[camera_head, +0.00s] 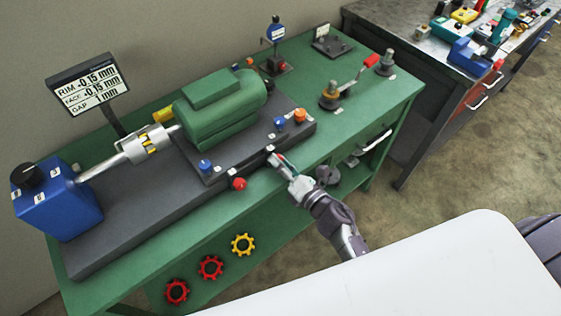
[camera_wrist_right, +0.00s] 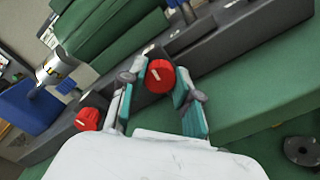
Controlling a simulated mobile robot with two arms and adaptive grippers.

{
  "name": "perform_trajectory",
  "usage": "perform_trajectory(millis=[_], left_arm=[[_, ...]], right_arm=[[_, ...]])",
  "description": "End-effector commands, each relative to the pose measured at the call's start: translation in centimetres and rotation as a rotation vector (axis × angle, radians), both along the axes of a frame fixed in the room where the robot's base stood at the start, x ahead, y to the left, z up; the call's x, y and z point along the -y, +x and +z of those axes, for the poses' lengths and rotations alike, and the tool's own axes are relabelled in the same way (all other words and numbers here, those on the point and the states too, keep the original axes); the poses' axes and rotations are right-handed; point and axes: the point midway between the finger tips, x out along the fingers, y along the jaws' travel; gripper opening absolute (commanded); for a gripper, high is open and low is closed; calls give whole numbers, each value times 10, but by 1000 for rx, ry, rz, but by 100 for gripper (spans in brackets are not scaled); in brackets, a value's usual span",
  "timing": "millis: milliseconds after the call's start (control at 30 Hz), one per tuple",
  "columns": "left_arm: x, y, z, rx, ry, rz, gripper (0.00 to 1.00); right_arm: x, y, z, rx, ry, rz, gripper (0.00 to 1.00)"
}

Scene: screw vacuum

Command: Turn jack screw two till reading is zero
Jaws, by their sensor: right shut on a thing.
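The readout screen (camera_head: 89,86) at the left shows RIM -0.15 mm, FACE -0.15 mm and GAP 1 mm. My right gripper (camera_head: 279,161) reaches the front edge of the dark base below the green motor (camera_head: 218,108). In the right wrist view its fingers (camera_wrist_right: 158,88) are on both sides of a red knob (camera_wrist_right: 160,76), shut on it. In the head view the gripper mostly hides this knob. A second red jack screw knob (camera_head: 239,183) stands free to the left; it also shows in the right wrist view (camera_wrist_right: 87,119). I cannot read the knobs' numbers. My left gripper is out of view.
Blue knobs (camera_head: 205,165) and orange knobs (camera_head: 300,115) sit around the motor's feet. A blue unit (camera_head: 58,201) is at the left end. A red-handled tool (camera_head: 370,61) stands on the green table (camera_head: 336,143) at the right, where some tabletop is clear.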

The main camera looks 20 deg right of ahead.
Motion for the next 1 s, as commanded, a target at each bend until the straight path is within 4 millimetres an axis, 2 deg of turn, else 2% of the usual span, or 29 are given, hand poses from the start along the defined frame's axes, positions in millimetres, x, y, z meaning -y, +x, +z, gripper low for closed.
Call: perform_trajectory(millis=[1000], left_arm=[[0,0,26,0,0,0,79]], right_arm=[[0,0,0,-321,876,-1,0]])
